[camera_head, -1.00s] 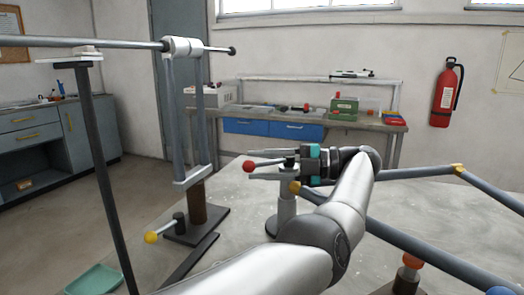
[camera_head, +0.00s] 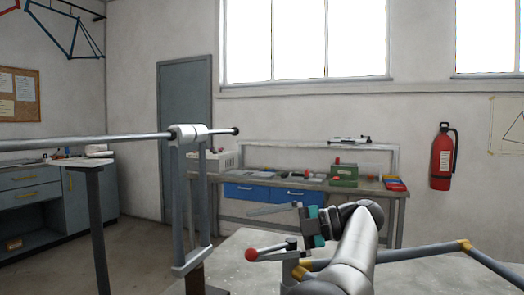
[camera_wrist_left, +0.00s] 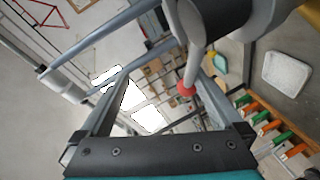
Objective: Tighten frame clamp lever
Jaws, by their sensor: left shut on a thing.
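The frame clamp lever has a round red knob (camera_head: 251,254) on a short grey rod, joined to a clamp head at the lower middle of the head view. The red knob (camera_wrist_left: 186,88) also shows in the left wrist view, between the finger outlines and near the right one. My left gripper (camera_head: 264,210) has dark and teal jaws pointing left, close to the lever in the head view. It is shut on the lever, though the contact is not clear in the pictures. The clamp's lower post is cut off by the frame edge. My right gripper is not in view.
A long grey tube (camera_head: 85,142) rests in a white holder on an upright stand at left. Joined grey tubes (camera_head: 410,257) lie at right. The wrist view shows a white tray (camera_wrist_left: 290,72) and orange-handled tools (camera_wrist_left: 272,126). A workbench (camera_head: 410,193) stands behind.

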